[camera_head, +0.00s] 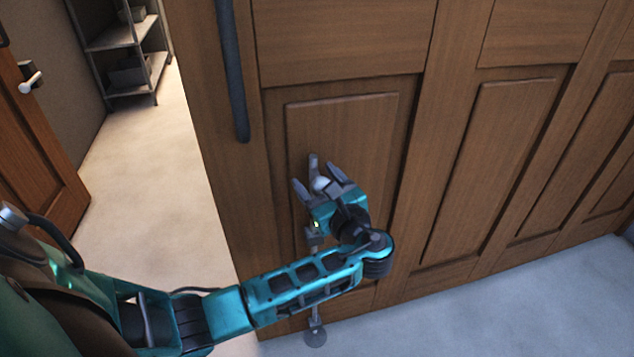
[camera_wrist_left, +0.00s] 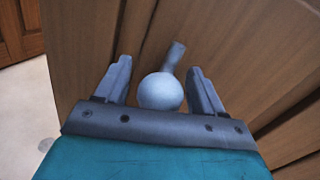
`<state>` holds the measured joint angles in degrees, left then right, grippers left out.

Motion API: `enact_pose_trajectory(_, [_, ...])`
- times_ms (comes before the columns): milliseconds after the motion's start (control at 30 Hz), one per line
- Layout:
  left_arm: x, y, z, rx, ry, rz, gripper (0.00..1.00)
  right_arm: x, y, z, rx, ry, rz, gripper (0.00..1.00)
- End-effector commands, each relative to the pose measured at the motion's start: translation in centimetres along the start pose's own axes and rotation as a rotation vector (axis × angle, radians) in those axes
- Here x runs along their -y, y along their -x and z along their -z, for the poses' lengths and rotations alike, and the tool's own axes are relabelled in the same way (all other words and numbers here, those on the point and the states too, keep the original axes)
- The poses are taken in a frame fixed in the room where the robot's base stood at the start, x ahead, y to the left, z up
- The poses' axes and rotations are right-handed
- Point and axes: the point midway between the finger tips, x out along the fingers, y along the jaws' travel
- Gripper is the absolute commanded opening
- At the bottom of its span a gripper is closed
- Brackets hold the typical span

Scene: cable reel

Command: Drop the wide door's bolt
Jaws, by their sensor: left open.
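The wide wooden door (camera_head: 460,130) fills the middle and right of the head view. Its bolt is a grey vertical rod on the door's lower panel, with a round foot (camera_head: 315,336) near the floor. The bolt's pale ball knob (camera_wrist_left: 160,92) sits between the fingers in the left wrist view, with the rod's top (camera_wrist_left: 175,53) just beyond. My left gripper (camera_head: 318,185) is open around the knob, with a finger on each side and gaps visible. My arm hides the rod's middle. My right gripper does not show.
A long dark pull handle (camera_head: 233,70) stands on the door above left of the gripper. A second, narrower door with a lever handle (camera_head: 30,82) is at far left. Between them is open floor, with a metal shelf (camera_head: 125,50) behind.

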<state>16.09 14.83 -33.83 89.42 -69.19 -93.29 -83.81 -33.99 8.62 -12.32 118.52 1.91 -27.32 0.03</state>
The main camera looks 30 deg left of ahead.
Motion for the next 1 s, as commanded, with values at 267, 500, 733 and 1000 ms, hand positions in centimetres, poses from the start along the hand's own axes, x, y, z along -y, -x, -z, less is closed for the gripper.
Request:
enact_pose_trajectory(267, [0.03, -0.33, -0.02, 0.0, 0.001, 0.001, 0.69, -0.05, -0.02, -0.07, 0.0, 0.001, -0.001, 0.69])
enact_pose_trajectory(500, [0.01, -0.3, -0.01, 0.0, 0.001, 0.0, 0.5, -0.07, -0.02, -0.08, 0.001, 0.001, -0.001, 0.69])
enact_pose_trajectory(733, [0.01, -0.29, 0.0, -0.001, 0.001, 0.0, 0.28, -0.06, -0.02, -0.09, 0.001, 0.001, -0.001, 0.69])
enact_pose_trajectory(1000, [0.0, -0.27, 0.02, -0.001, 0.0, 0.0, 0.02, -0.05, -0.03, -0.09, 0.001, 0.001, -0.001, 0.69])
